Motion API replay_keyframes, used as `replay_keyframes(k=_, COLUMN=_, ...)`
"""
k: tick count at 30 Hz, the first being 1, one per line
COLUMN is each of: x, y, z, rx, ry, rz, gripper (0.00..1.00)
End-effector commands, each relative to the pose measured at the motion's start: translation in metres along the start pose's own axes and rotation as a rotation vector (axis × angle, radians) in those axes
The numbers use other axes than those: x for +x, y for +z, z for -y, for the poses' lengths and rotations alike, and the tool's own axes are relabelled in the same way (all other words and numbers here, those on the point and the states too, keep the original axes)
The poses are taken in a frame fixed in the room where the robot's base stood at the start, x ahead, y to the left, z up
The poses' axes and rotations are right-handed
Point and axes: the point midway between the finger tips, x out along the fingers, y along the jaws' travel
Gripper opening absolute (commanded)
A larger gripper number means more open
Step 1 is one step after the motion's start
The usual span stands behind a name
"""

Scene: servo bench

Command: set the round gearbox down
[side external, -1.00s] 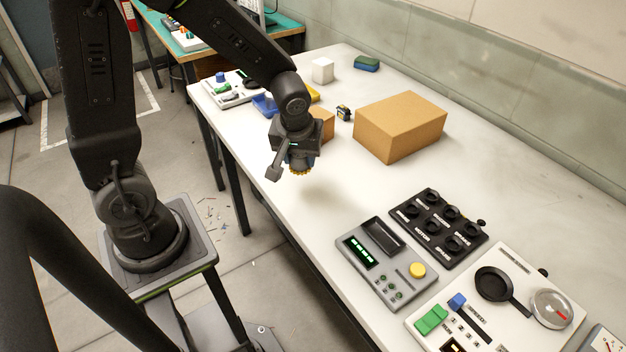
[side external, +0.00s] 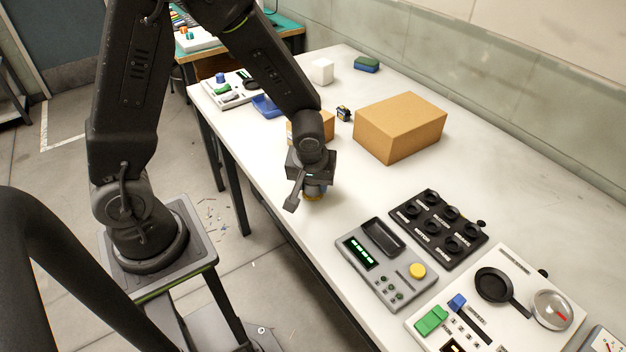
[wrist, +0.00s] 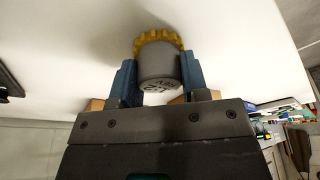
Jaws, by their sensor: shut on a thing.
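The round gearbox is a grey cylinder with a yellow toothed rim, and it shows in the wrist view (wrist: 158,66). My gripper (wrist: 155,78) is shut on it, with one blue finger on each side of the grey body. In the side view my gripper (side external: 314,185) is low over the white bench near its front edge, and only a little of the gearbox (side external: 315,196) shows beneath it. I cannot tell whether the gearbox touches the bench top.
A grey tester with a yellow button (side external: 386,262) lies to the right of my gripper. Beyond it are a black socket tray (side external: 438,228) and a panel with dials (side external: 500,305). A large cardboard box (side external: 400,125) stands behind. The white bench (side external: 350,195) is bare around my gripper.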

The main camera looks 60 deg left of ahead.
Motion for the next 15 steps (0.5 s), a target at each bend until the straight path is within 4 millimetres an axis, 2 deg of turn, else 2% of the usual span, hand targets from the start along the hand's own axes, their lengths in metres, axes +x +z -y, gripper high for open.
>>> replay_keyframes(k=1, x=0.0008, y=0.0002, z=-0.0001, rx=0.0, ry=0.0, rz=0.0, gripper=0.43)
replay_keyframes(k=8, x=0.0004, y=0.0001, z=0.0, rx=0.0, ry=0.0, rz=0.0, gripper=0.65)
replay_keyframes(k=15, x=0.0, y=-0.0001, z=0.0, rx=0.0, ry=0.0, rz=0.0, gripper=0.67)
